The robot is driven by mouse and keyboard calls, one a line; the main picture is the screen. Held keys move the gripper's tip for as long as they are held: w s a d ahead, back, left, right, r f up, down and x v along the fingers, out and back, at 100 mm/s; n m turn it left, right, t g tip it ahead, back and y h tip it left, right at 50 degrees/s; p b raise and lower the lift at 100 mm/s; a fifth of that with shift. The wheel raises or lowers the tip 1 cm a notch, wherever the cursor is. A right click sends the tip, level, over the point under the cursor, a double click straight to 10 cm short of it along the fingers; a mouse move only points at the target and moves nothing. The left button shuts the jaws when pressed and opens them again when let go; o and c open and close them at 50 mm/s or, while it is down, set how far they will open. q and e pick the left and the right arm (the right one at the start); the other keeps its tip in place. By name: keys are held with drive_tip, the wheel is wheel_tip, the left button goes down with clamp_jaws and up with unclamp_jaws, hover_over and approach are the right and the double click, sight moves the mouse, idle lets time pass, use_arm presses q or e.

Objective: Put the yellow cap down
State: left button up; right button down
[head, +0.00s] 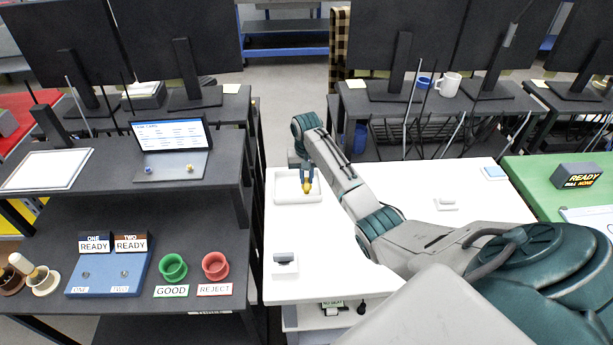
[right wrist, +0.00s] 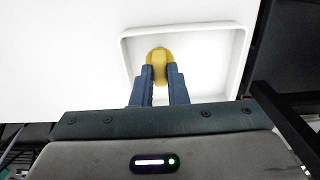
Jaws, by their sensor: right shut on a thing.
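The yellow cap (right wrist: 158,64) is between the fingers of my right gripper (right wrist: 158,82) in the right wrist view. The gripper is shut on it. In the head view my right gripper (head: 307,183) reaches down over a shallow white tray (head: 284,197), and the cap shows as a small yellow spot (head: 306,188) at its tips. The tray's rim also shows in the right wrist view (right wrist: 243,62). I cannot tell whether the cap touches the tray floor. My left gripper is not in view.
The tray stands on a white table (head: 290,235) with a small grey-and-white block (head: 285,262) nearer me and a white piece (head: 446,203) to the right.

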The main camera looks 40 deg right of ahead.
sight(307, 180)
drive_tip(key=shift+f, duration=0.55)
drive_tip(key=c, duration=1.4)
unclamp_jaws()
drive_tip(key=shift+c, duration=0.2)
drive_tip(key=shift+r, duration=0.1)
wheel_tip(307, 180, up, 9)
drive_tip(key=b, duration=0.3)
drive_tip(key=shift+r+p, duration=0.45)
drive_tip(key=shift+r, duration=1)
